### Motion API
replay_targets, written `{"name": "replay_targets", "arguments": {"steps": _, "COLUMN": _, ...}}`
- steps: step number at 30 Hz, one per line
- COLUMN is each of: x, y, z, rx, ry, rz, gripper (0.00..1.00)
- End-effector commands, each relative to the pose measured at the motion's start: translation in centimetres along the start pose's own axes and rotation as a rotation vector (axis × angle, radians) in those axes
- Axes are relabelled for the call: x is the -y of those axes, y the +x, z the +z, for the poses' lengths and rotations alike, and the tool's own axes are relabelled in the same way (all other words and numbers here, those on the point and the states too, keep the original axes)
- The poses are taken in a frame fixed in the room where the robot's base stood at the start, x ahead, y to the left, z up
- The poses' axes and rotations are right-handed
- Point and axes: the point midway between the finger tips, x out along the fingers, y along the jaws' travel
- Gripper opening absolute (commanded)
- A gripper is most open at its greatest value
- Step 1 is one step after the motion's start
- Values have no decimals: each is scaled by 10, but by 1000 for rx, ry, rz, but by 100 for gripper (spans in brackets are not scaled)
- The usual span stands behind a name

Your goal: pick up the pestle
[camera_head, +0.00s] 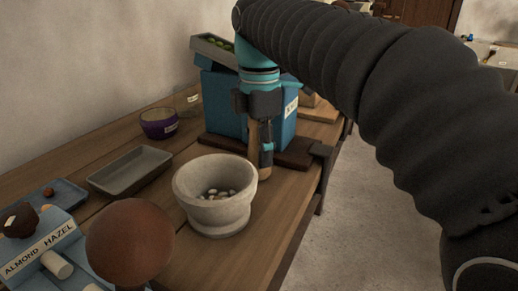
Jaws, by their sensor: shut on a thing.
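My gripper (262,150) points down beside the mortar's far right rim, in front of the blue box. It is shut on a tan wooden piece, which looks like the pestle (252,135); my fingers and the mortar rim hide part of it. I cannot tell whether its lower end touches the table. The grey stone mortar (222,220) stands upright on the wooden table, with several pale and dark bits inside.
A blue labelled box (222,97) stands behind my gripper. A grey tray (131,170) and a purple bowl (159,123) are to the left. A large brown ball (130,242) and an almond-hazel holder (45,255) fill the near left. The table's right edge is close to the mortar.

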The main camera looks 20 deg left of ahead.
Motion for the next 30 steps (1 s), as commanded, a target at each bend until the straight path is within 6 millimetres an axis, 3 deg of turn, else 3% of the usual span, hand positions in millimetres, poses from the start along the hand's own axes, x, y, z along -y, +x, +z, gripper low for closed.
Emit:
{"name": "replay_targets", "arguments": {"steps": 5, "x": 0, "y": -25, "z": -1, "rx": 0, "ry": 0, "rz": 4, "gripper": 0}}
{"name": "replay_targets", "arguments": {"steps": 9, "x": 0, "y": -61, "z": -1, "rx": 0, "ry": 0, "rz": 4, "gripper": 0}}
{"name": "replay_targets", "arguments": {"steps": 15, "x": 0, "y": -87, "z": -1, "rx": 0, "ry": 0, "rz": 3, "gripper": 0}}
{"name": "replay_targets", "arguments": {"steps": 25, "x": 1, "y": -112, "z": -1, "rx": 0, "ry": 0, "rz": 2, "gripper": 0}}
{"name": "replay_targets", "arguments": {"steps": 30, "x": 18, "y": -110, "z": -20, "rx": 0, "ry": -4, "rz": 2, "gripper": 0}}
